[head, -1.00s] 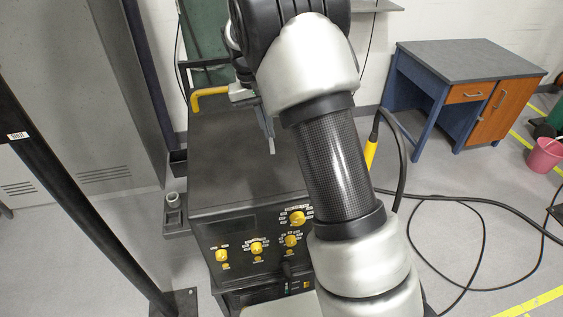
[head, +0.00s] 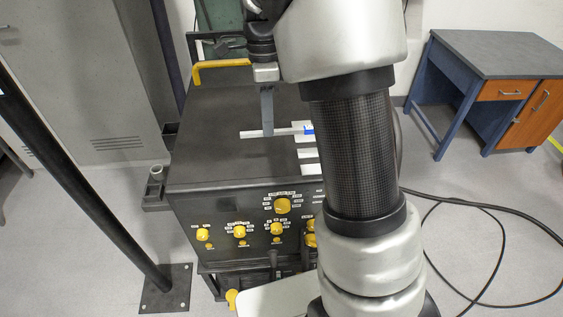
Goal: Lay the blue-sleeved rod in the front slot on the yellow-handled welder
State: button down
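The blue-sleeved rod (head: 252,134) is thin and white, lying roughly level across the picture above the welder's dark top. Its blue sleeve (head: 308,129) shows at the right, partly behind my arm. My gripper (head: 268,131) points down, its grey finger crossing the rod left of the sleeve; it appears shut on the rod, though the fingers overlap. The welder (head: 215,150) is a dark box with yellow knobs on its front and a yellow handle (head: 220,66) behind. White strips (head: 308,155) show on its top at right; my arm hides the rest, so I cannot make out the slots.
A dark post (head: 80,190) with a floor plate stands at the left, before a grey cabinet (head: 85,70). A small holder (head: 156,180) juts from the welder's left side. A desk (head: 490,60) stands back right; black cables (head: 480,207) lie on the floor.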

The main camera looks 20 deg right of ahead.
aim_at(270, 165)
notch_tip(270, 165, down, 10)
jog(key=shift+r+b, duration=0.1)
jog(key=shift+b, duration=0.3)
jog(key=c, duration=2)
grip_release()
